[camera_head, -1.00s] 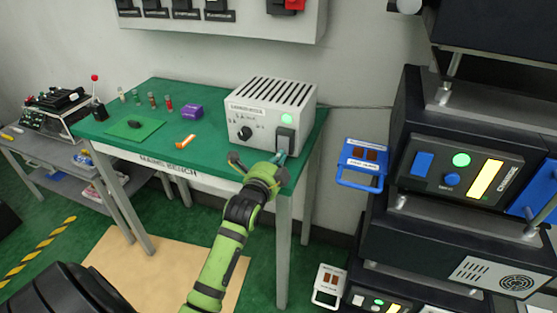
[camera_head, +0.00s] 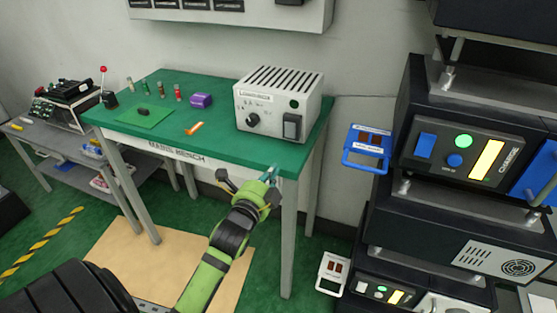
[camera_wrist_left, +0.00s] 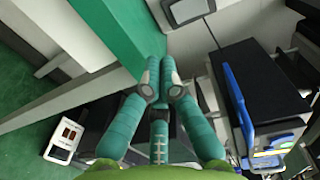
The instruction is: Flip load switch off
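The load box (camera_head: 262,122) is a light grey case with a slotted top, on the back right of the green bench. On its front are a dark rocker switch (camera_head: 292,127) at the right, a dark round lamp (camera_head: 293,104) above it and a black knob (camera_head: 253,119). My left gripper (camera_head: 270,174) is in front of the bench's front edge, below the box and apart from the switch. In the left wrist view its teal fingers (camera_wrist_left: 161,72) come together at the tips with nothing between them. My right gripper is not in view.
The green bench (camera_head: 220,146) holds a purple block (camera_head: 201,100), an orange piece (camera_head: 194,128) and several small tubes. A dark rack with a charge panel (camera_head: 459,150) stands at the right. A blue-handled unit (camera_head: 368,147) is on the wall between.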

